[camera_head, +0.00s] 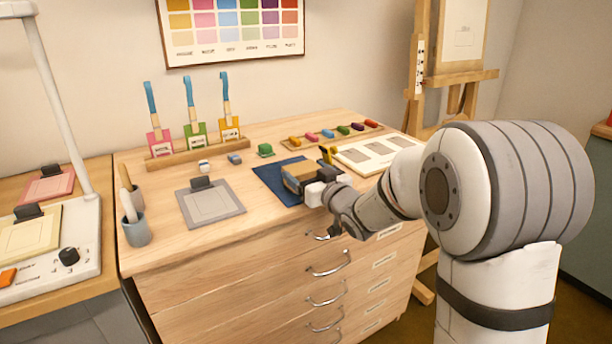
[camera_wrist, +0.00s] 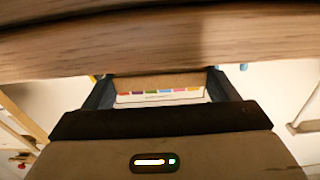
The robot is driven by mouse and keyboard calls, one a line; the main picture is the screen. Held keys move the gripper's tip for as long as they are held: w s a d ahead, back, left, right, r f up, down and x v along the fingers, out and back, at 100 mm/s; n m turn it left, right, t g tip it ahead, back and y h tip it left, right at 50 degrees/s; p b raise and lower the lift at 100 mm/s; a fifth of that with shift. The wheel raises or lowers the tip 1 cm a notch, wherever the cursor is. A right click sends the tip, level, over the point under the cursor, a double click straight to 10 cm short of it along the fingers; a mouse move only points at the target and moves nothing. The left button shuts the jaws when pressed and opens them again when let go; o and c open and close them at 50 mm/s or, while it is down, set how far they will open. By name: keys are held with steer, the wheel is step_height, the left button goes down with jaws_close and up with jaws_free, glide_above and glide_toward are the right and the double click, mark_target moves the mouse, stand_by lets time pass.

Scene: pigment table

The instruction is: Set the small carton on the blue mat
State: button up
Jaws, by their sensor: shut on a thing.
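The small carton (camera_head: 299,170), tan on top with a pale side, is between the fingers of my gripper (camera_head: 303,181). In the wrist view the carton (camera_wrist: 160,90) shows a white face with a row of coloured marks, and my gripper (camera_wrist: 161,92) has a dark finger on each side of it. The blue mat (camera_head: 268,178) lies on the table to the left of and beneath the carton, partly hidden by the carton and gripper. I cannot tell whether the carton's underside touches the mat.
A grey mat with a dark clip (camera_head: 211,203) lies left of the blue mat. A pale board (camera_head: 372,155) lies right. A brush cup (camera_head: 135,230) stands at the left edge.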

steer(key=o, duration=0.6)
steer(key=shift+f, duration=0.15)
steer(key=o, duration=0.4)
